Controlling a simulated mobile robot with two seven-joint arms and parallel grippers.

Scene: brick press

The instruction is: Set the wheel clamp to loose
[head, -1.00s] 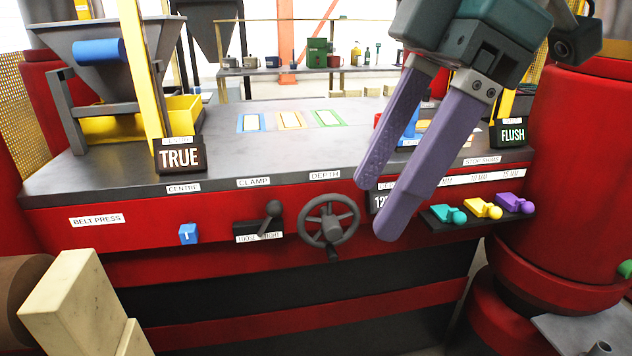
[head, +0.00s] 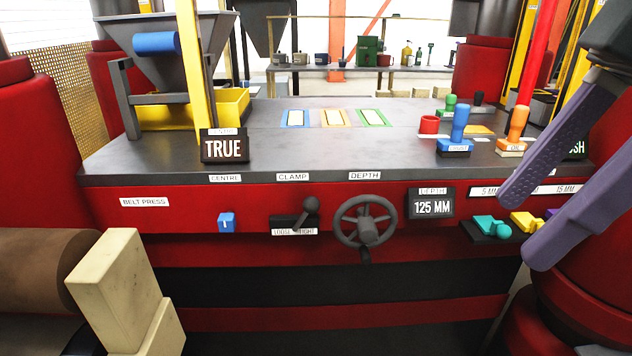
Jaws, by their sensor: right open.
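The clamp lever (head: 311,208) is a dark grey lever with a round knob, on the red front panel under the CLAMP label. Its knob leans to the right, on the TIGHT side of the LOOSE/TIGHT plate (head: 294,231). The grey spoked handwheel (head: 347,233) is just right of it, under the DEPTH label. My right gripper (head: 519,224) is at the right side of the view, its two purple fingers apart and empty. It is well to the right of the lever and the wheel, and does not touch them. My left gripper is not in view.
A 125 MM display (head: 431,203) and small teal (head: 490,226) and yellow (head: 526,222) levers sit between wheel and gripper. A blue knob (head: 227,222) is left of the clamp. Pale blocks (head: 118,285) stand at lower left. Space before the clamp is clear.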

